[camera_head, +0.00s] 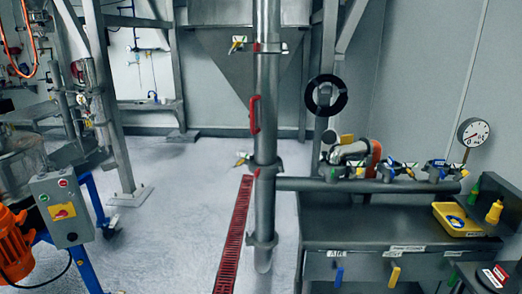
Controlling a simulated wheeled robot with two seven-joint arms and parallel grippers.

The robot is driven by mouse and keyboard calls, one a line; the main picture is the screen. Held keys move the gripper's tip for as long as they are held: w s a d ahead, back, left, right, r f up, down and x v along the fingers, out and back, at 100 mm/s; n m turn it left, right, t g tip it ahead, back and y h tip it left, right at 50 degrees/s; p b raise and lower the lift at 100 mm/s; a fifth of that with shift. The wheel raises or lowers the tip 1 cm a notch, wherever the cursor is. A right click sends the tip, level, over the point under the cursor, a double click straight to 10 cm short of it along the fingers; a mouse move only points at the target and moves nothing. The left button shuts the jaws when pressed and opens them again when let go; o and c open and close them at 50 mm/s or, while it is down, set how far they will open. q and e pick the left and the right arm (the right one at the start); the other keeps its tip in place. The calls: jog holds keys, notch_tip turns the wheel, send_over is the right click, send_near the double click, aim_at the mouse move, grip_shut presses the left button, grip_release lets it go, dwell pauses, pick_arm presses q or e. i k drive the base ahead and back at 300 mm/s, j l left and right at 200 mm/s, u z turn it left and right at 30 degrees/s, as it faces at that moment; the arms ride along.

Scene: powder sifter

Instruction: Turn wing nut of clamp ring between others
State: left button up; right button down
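A thick grey vertical pipe (266,120) stands in the middle. An upper clamp ring (270,47) with a yellow-green wing nut (237,44) sits around it, and a middle clamp ring (266,169) with a similar wing nut (243,160) sits lower. A lower collar (263,241) shows no clear wing nut. On the bench at the right, several small clamp-like parts with coloured handles stand along a horizontal pipe (300,184); one (394,170) lies between others. Their details are too small to tell. Neither of my grippers shows in the head view.
The grey bench (340,230) holds a yellow tray (458,219) and a yellow bottle (494,212). A gauge (473,132) stands behind them. An orange motor (18,245) and control box (62,206) are at the left. The floor beside the red grate (234,235) is clear.

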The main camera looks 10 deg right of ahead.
aim_at(412, 174)
jog(key=z, duration=1.25)
jog(key=i+l+z, duration=0.15)
